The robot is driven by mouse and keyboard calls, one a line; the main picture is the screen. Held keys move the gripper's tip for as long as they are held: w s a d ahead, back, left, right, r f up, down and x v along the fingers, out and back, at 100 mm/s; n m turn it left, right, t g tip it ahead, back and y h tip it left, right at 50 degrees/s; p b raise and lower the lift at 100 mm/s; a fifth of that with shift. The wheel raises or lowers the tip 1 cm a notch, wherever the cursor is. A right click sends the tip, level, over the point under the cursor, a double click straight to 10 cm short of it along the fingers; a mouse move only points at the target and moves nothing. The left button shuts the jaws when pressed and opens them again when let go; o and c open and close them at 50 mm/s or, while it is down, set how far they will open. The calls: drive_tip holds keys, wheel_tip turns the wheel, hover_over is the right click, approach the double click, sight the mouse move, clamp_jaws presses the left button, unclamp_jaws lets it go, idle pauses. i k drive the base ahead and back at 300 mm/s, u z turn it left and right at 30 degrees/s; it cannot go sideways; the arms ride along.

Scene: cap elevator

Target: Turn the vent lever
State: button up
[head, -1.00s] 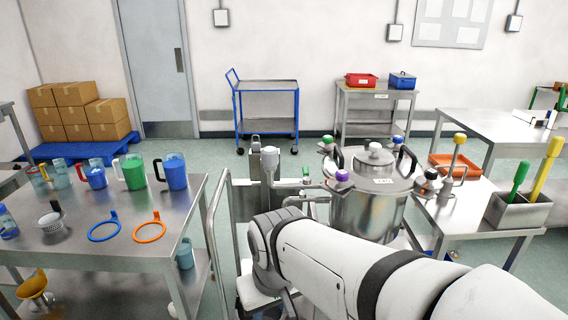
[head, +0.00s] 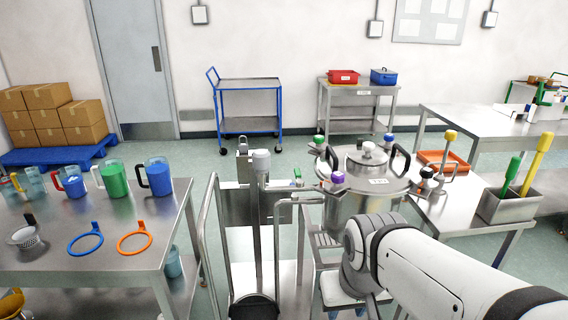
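A large steel pot (head: 362,205) with a lid and black side handles stands right of centre. Coloured knobs sit around its rim: a purple knob (head: 338,178), a green knob (head: 318,140) and a blue knob (head: 389,138). A small green-topped fitting (head: 297,176) sits on a pipe left of the pot. I cannot tell which of these is the vent lever. My white arm reaches in from the lower right, and its visible links are in front of and below the pot. My gripper is out of view.
A steel table (head: 60,265) at left holds jugs, a blue ring (head: 87,240) and an orange ring (head: 135,238). A steel post with rails (head: 261,205) stands between table and pot. At right, a side table (head: 462,213) carries a tool bin (head: 508,207). Open floor lies behind.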

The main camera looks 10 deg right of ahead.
sight(299, 182)
drive_tip(key=u, duration=0.05)
drive_tip(key=i, duration=1)
drive_tip(key=z, duration=0.05)
